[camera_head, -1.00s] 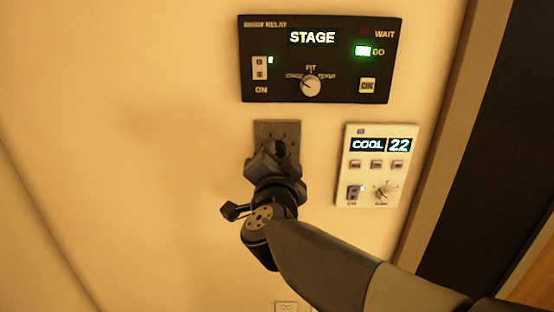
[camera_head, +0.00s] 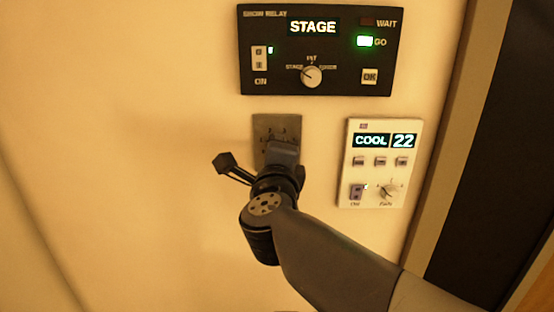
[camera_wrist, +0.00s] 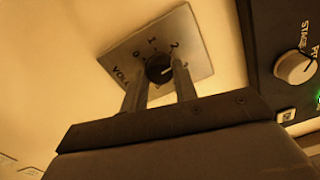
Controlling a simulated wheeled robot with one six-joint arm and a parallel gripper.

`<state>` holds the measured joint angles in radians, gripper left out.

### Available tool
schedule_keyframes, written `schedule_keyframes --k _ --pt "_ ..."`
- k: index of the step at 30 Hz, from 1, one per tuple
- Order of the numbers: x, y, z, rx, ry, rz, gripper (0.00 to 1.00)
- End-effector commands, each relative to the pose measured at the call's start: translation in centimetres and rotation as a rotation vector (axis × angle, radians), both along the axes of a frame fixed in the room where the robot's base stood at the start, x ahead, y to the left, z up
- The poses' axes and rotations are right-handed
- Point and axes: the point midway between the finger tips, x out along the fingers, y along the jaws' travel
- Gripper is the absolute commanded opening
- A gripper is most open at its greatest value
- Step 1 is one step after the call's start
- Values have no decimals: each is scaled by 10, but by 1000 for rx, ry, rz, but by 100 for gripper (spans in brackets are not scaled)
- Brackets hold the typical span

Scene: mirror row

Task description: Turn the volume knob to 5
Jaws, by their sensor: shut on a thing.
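The volume plate (camera_head: 285,122) is a grey square on the wall below the black panel; my gripper (camera_head: 283,150) covers its lower part in the head view. In the wrist view the plate (camera_wrist: 195,40) shows the numbers 0, 1 and 2 and part of the word VOLUME. The dark round volume knob (camera_wrist: 157,68) sits between the two fingers of my gripper (camera_wrist: 160,76), which is shut on it. A pale mark shows on the knob's right side in the wrist view. The number it points to cannot be told, as the fingers hide the other numbers.
A black relay panel (camera_head: 290,85) reading STAGE is just above, with a switch, a dial (camera_head: 311,76) and a lit green GO lamp. A white thermostat (camera_head: 375,190) reading COOL 22 is close on the right. The wall at left is clear.

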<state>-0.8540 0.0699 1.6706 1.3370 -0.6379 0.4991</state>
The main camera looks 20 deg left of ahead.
Motion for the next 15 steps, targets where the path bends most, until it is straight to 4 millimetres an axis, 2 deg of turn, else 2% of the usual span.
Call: schedule_keyframes --k 15 --pt "0 0 -4 478 116 0 5"
